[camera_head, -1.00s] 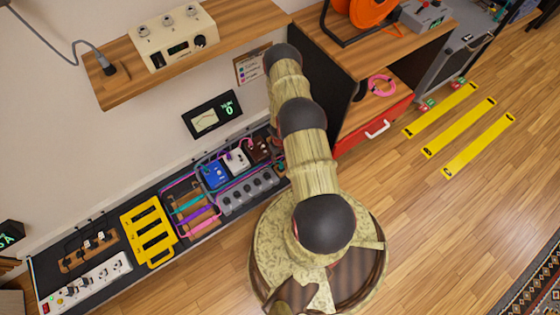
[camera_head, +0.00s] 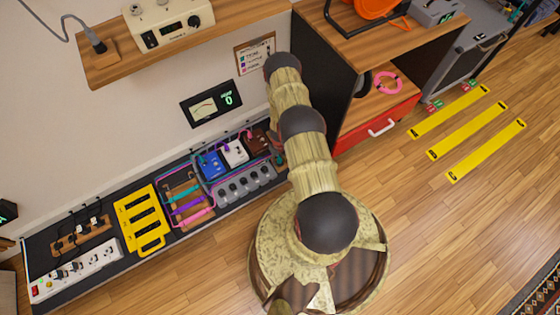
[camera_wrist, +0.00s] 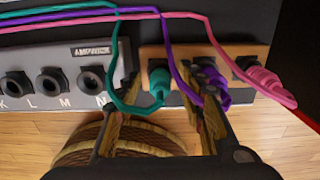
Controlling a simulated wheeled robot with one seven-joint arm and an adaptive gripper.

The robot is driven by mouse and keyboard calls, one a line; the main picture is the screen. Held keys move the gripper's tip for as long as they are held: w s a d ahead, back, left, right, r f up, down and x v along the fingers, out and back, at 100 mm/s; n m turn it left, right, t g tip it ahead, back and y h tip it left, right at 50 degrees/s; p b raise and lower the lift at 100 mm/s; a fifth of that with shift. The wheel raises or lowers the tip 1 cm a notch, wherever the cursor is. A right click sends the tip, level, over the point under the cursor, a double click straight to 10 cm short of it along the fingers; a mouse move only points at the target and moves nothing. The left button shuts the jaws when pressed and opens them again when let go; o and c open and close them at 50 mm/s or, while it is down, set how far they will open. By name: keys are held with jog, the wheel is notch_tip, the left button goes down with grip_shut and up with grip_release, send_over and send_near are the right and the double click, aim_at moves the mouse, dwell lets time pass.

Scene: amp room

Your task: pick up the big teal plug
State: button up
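In the wrist view the teal plug (camera_wrist: 159,82) sits upright in a wooden block, with a teal cable looping off it to the left. My gripper (camera_wrist: 162,95) is open, with one patterned finger on each side of the teal plug and gaps visible beside it. The purple plug (camera_wrist: 215,88) is right beside the right finger, partly hidden by it. I cannot tell whether that finger touches it. In the head view a small teal piece (camera_head: 280,159) shows beside my arm, and my arm hides the gripper.
A pink plug (camera_wrist: 268,82) stands further right on the block. A grey box with lettered sockets (camera_wrist: 58,82) is to the left. Teal, purple and pink cables cross above. In the head view, a red drawer (camera_head: 375,128) is close right of my arm, and a wooden shelf (camera_head: 110,70) hangs upper left.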

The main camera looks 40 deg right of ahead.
jog(key=shift+c, duration=1.2)
grip_shut()
